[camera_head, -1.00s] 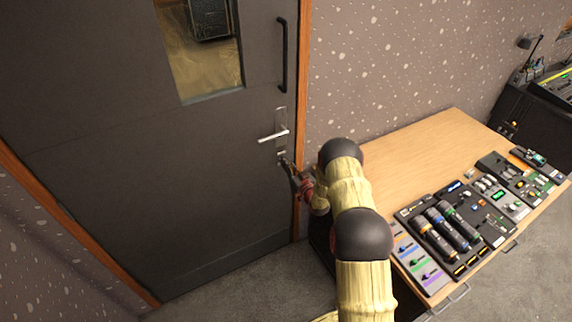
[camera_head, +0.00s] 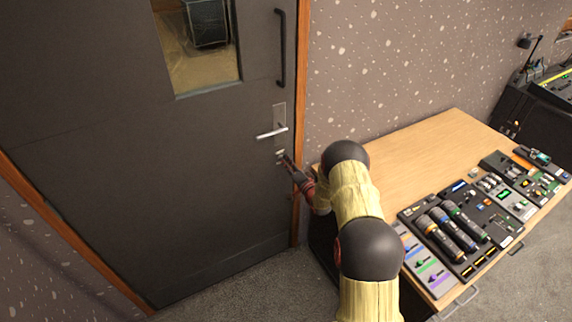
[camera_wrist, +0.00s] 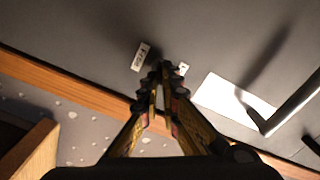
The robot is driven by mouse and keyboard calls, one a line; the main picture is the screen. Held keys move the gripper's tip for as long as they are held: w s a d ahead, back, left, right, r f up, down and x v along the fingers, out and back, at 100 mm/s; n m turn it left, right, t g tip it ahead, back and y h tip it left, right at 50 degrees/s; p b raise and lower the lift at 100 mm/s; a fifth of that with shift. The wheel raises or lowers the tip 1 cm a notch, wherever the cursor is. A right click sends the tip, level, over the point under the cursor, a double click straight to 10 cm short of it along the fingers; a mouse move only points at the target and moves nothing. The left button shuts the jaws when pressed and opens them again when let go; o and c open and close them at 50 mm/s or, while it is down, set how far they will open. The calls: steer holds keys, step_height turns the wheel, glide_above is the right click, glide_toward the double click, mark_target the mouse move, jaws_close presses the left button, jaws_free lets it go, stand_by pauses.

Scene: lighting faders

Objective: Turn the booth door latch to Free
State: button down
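The grey booth door (camera_head: 150,170) fills the left of the head view, with a silver lever handle (camera_head: 272,132) on its right side. Below the handle are small pale latch labels (camera_head: 280,152). In the wrist view one label (camera_wrist: 141,57) seems to read FREE, and a second small white label (camera_wrist: 183,69) lies right of the fingertips. My gripper (camera_head: 287,160) is at the door just below the handle; in the wrist view its fingertips (camera_wrist: 164,80) are close together between the labels. The latch knob is mostly hidden behind them, so I cannot tell whether they grip it.
A wooden table (camera_head: 400,150) with several control panels and a microphone-like set (camera_head: 445,232) stands right of the door. The lever handle also shows close at right in the wrist view (camera_wrist: 290,105). An orange door frame (camera_head: 299,100) separates door and speckled wall.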

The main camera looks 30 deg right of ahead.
steer(key=m, duration=0.2)
steer(key=m+b, duration=0.1)
steer(key=m, duration=0.2)
steer(key=shift+d+f+m, duration=0.1)
steer(key=shift+f+m, duration=0.1)
steer(key=shift+m, duration=0.1)
stand_by(0.5)
steer(key=c, duration=2)
jaws_free()
steer(key=shift+c, duration=0.2)
steer(key=shift+s, duration=0.1)
steer(key=s, duration=1.1)
steer(key=shift+s+d, duration=0.2)
steer(key=shift+s, duration=0.2)
